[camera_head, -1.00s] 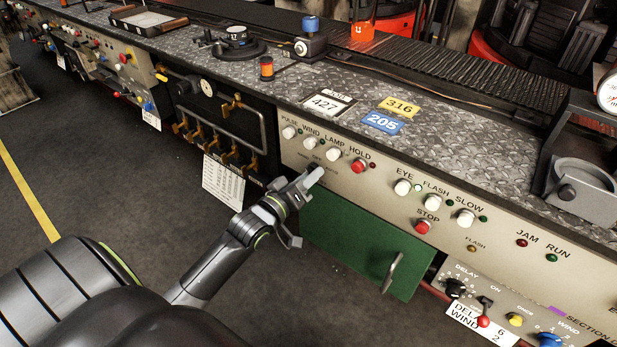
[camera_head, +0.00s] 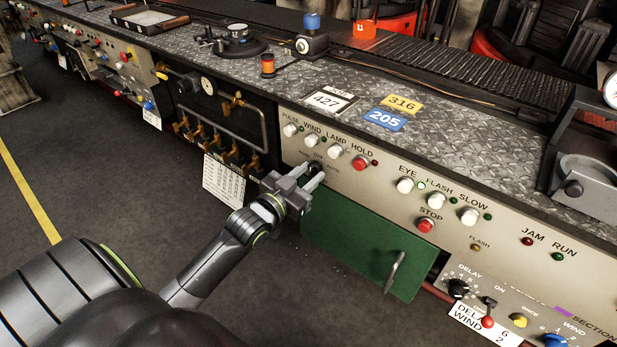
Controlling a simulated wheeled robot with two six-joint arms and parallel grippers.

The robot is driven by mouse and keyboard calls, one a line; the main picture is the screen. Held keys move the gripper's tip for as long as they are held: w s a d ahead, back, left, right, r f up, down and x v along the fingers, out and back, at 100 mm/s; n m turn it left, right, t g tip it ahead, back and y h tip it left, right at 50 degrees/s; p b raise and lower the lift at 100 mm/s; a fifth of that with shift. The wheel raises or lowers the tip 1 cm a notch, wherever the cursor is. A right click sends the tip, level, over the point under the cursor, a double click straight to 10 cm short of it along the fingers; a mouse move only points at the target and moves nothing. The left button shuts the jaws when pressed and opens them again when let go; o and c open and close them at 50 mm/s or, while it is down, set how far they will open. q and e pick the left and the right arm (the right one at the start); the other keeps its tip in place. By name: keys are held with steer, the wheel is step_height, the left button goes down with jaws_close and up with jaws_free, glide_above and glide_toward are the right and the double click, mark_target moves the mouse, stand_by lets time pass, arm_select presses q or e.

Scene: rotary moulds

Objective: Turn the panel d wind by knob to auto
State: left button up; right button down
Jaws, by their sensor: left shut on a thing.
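A small black knob (camera_head: 318,163) sits on the beige panel (camera_head: 350,190), below the white buttons marked WIND and LAMP. Small lettering shows around it, and AUTO is readable just to its right. My left gripper (camera_head: 317,172) has its two fingers on either side of this knob and is shut on it. The fingers and the panel's slant hide most of the knob, so I cannot tell which way its pointer faces. My right gripper is out of view.
Just above are white buttons (camera_head: 312,141) and a red HOLD button (camera_head: 361,163). A green door (camera_head: 365,245) with a metal handle hangs below. The floor in front is clear.

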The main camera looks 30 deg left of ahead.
arm_select(q)
steer(key=shift+a+m+b, duration=0.2)
steer(key=shift+m+b, duration=0.75)
steer(key=shift+m, duration=2.85)
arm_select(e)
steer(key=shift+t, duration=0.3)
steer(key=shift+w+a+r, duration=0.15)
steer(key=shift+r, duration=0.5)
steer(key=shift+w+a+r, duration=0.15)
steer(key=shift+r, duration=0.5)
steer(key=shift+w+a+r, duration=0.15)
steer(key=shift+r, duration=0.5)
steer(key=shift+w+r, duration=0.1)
